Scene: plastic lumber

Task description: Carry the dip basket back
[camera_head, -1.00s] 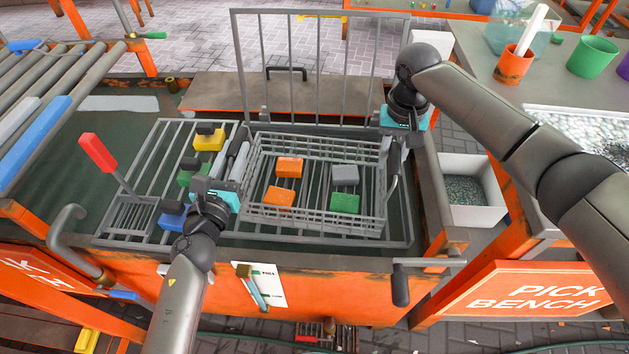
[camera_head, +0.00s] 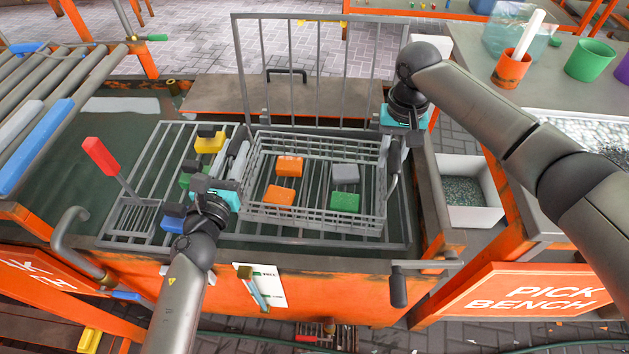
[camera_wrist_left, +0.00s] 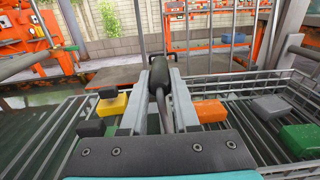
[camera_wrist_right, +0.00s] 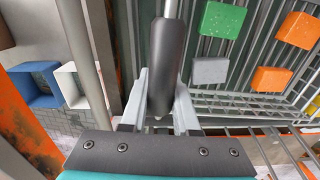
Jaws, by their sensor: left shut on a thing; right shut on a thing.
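The grey wire dip basket (camera_head: 310,224) is level inside the tank. It holds two orange bricks (camera_head: 289,166), a grey brick (camera_head: 345,173) and a green brick (camera_head: 344,202). My left gripper (camera_head: 232,163) is shut on the dark grip (camera_wrist_left: 158,76) of the basket's left handle. My right gripper (camera_head: 397,143) is shut on the dark grip (camera_wrist_right: 161,70) at the basket's right side. The arms and grippers hide parts of both handles. I cannot tell whether the basket's bottom touches the rack (camera_head: 270,242) under it.
Yellow, green and blue blocks with dark tops (camera_head: 209,143) line the rack left of the basket. A red-handled tool (camera_head: 99,155) stands farther left. An upright wire gate (camera_head: 310,62) rises behind. A white bin (camera_head: 486,214) and the pick bench are at right.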

